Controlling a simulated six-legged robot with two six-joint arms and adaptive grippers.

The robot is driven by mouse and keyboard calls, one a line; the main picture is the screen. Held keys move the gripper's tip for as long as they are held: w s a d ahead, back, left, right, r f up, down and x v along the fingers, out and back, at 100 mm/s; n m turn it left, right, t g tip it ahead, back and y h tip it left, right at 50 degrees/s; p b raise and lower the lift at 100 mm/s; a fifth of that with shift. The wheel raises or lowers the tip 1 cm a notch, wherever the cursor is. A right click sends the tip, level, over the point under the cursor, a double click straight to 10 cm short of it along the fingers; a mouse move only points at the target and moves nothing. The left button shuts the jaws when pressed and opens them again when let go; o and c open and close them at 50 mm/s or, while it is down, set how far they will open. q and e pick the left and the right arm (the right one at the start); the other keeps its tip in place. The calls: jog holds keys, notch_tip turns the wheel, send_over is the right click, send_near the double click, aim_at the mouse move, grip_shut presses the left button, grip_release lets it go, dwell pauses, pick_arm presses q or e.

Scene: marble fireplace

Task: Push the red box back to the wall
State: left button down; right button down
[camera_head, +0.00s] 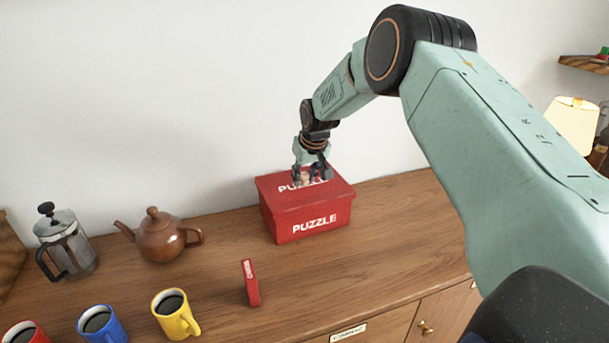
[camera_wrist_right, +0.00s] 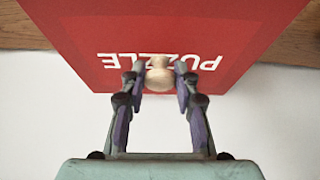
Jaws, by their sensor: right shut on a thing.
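The red box (camera_head: 303,218) with white PUZZLE lettering stands on the wooden cabinet top, near the white wall. My right gripper (camera_head: 312,178) reaches down onto its lid from above. In the right wrist view, the lid of the red box (camera_wrist_right: 95,35) fills the upper part, and my right gripper (camera_wrist_right: 159,78) has its two fingers closed around a pale round knob (camera_wrist_right: 160,74) on the lid. The wall shows as a white area below the box there. How wide the gap between box and wall is, I cannot tell. My left gripper is not in view.
A brown teapot (camera_head: 160,236) and a French press (camera_head: 66,243) stand left of the box. A small red upright box (camera_head: 250,283) stands in front. Yellow (camera_head: 175,313), blue (camera_head: 101,325) and red (camera_head: 22,333) mugs line the front left. The top right of the box is clear.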

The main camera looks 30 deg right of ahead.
jog(key=c, duration=0.9)
grip_release()
jog(key=shift+r, duration=0.15)
jog(key=shift+r+p, duration=3.1)
jog(key=shift+r, duration=0.25)
grip_shut()
jog(key=shift+f+b, duration=1.35)
jog(key=shift+f, duration=1.05)
jog(key=shift+r, duration=0.2)
